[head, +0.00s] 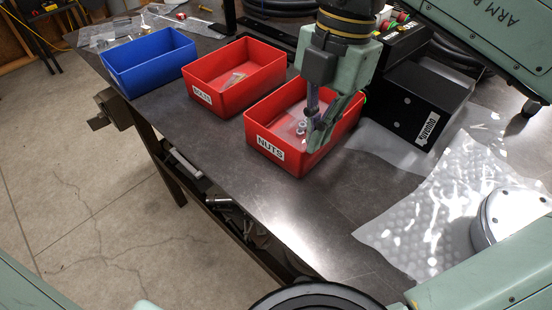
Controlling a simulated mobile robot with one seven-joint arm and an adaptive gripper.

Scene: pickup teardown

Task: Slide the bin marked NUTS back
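The red bin marked NUTS (284,160) stands on the dark bench top, its white label on the wall facing the bench's front edge. A few small metal nuts (301,128) lie inside. My gripper (318,127) points down over the right part of this bin. Its fingers reach down to about the bin's rim and overlap the right wall in the picture. I cannot tell whether they touch the wall or are closed on it. My gripper and its fingers hide part of the bin's inside and right wall.
A red bin marked BOLTS (226,100) and an empty blue bin (150,70) stand to the left. A black box (418,112) stands close on the right. Bubble wrap (432,220) covers the right of the bench (300,225). The bench before the NUTS bin is clear.

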